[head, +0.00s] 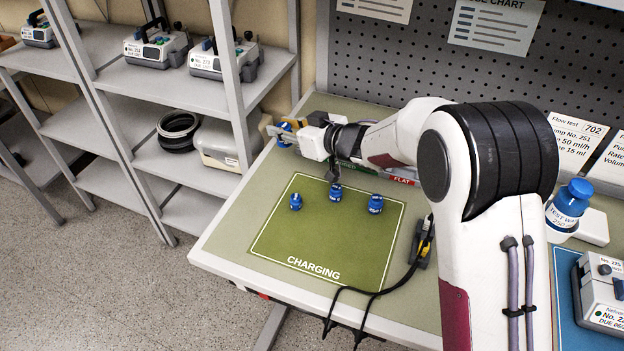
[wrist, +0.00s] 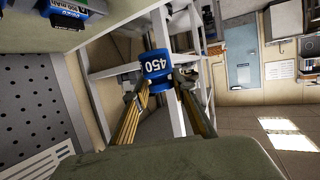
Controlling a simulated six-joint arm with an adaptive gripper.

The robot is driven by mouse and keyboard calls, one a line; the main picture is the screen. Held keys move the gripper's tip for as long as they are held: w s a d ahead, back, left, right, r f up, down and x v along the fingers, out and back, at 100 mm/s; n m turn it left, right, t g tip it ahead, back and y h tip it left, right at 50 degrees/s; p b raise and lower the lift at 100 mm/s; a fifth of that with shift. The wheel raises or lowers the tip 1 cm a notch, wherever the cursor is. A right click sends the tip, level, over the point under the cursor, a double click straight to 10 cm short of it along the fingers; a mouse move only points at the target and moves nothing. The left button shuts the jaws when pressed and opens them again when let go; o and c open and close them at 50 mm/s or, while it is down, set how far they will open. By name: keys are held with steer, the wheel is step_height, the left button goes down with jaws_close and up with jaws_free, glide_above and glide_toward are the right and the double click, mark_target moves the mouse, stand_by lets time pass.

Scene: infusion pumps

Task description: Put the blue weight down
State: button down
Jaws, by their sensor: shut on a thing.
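My gripper (head: 281,131) is shut on a blue weight (head: 285,142) above the back left part of the bench. Three other blue weights stand on the green charging area: one at left (head: 295,202), one in the middle (head: 335,192) and one at right (head: 375,204). I cannot tell how high the held weight is above the bench.
The green charging mat (head: 284,245) has free room in front of the weights. A black cable (head: 380,293) hangs over the bench's front edge. A shelf (head: 205,92) with pumps stands close at left. A blue-capped bottle (head: 567,208) and a pump (head: 603,290) are at right.

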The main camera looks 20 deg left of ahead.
steer(key=d+r+m+t, duration=0.1)
steer(key=d+r, duration=0.1)
steer(key=d, duration=1)
steer(key=s+d+n+g, duration=0.1)
steer(key=s+d, duration=0.1)
steer(key=s, duration=0.5)
steer(key=s+d+f+n+g, duration=0.1)
steer(key=s+d+g, duration=0.1)
steer(key=s, duration=0.5)
steer(key=shift+d+f+y, duration=0.3)
steer(key=shift+d+y, duration=0.1)
steer(key=shift+d, duration=0.05)
steer(key=shift+w, duration=0.1)
steer(key=shift+f, duration=2.95)
steer(key=shift+f, duration=0.1)
steer(key=shift+f, duration=2)
